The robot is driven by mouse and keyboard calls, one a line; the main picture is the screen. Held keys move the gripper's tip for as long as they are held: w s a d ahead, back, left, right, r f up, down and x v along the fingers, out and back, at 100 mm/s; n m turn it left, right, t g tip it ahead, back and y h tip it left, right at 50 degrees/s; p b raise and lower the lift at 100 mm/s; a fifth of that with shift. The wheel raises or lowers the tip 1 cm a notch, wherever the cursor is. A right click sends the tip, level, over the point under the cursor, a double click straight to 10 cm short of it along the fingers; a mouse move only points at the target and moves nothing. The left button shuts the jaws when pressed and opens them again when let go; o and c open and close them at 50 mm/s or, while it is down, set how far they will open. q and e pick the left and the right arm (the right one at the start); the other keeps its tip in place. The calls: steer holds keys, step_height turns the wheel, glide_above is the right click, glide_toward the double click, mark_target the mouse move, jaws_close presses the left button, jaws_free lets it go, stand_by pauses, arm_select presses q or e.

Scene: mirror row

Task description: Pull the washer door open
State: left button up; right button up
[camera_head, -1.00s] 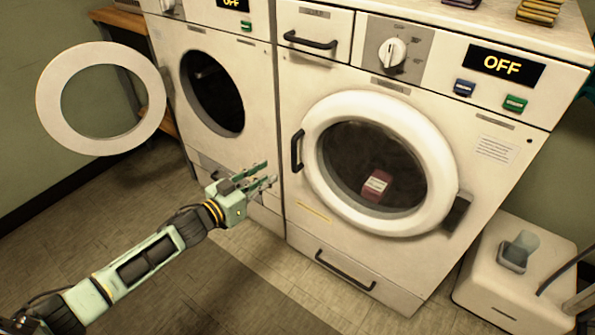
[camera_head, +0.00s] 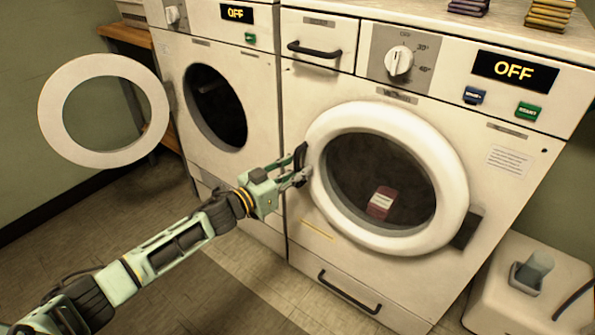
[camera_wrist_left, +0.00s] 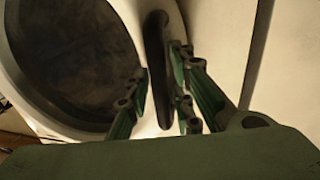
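The washer door (camera_head: 455,185) is a thick white ring with dark glass on the right-hand machine. It looks closed against the front. Its black upright handle (camera_head: 300,158) is at the door's left edge, its lower part hidden by my left gripper (camera_head: 296,174). In the left wrist view the handle (camera_wrist_left: 156,42) lies between the fingers of my left gripper (camera_wrist_left: 160,78). The fingers are apart, with a gap on the left; the right finger is very near the handle, and contact cannot be told. My right gripper is not in view.
A second washer (camera_head: 180,75) stands to the left with its round door (camera_head: 60,135) swung wide open. A drawer handle (camera_head: 350,292) is below the closed door. A white unit (camera_head: 505,295) with a cup stands at lower right. The floor in front is clear.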

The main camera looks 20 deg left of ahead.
arm_select(q)
steer(key=shift+c, duration=0.4)
jaws_close()
